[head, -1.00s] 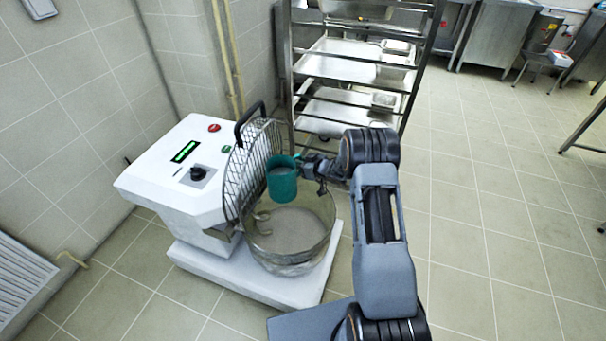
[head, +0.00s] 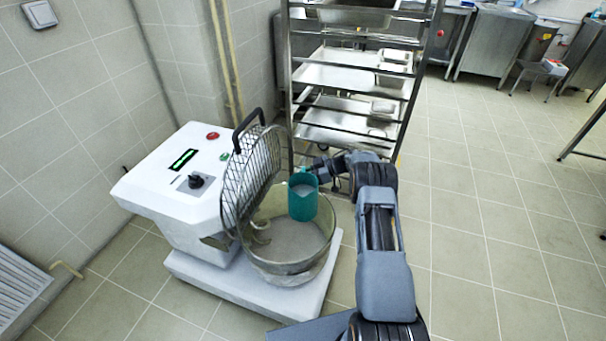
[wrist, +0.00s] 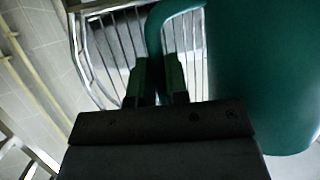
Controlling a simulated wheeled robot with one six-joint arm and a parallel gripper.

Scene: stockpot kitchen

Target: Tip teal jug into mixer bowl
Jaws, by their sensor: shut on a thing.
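The teal jug (head: 303,202) hangs upright above the back right part of the mixer bowl (head: 318,250), with greyish content showing at its top. The bowl holds a pale grey mass and a curved mixing hook (head: 261,232). My gripper (head: 312,168) is behind the jug in the head view. In the wrist view my gripper (wrist: 160,82) is shut on the jug's handle (wrist: 156,28), and the jug's body (wrist: 265,75) fills the right side. The fingertips' contact with the handle is dark and hard to make out.
The mixer's wire guard (head: 250,175) is raised, just left of the jug. The white mixer housing (head: 165,185) stands left of the bowl. A steel tray rack (head: 350,78) stands close behind. The tiled floor (head: 490,230) to the right is clear.

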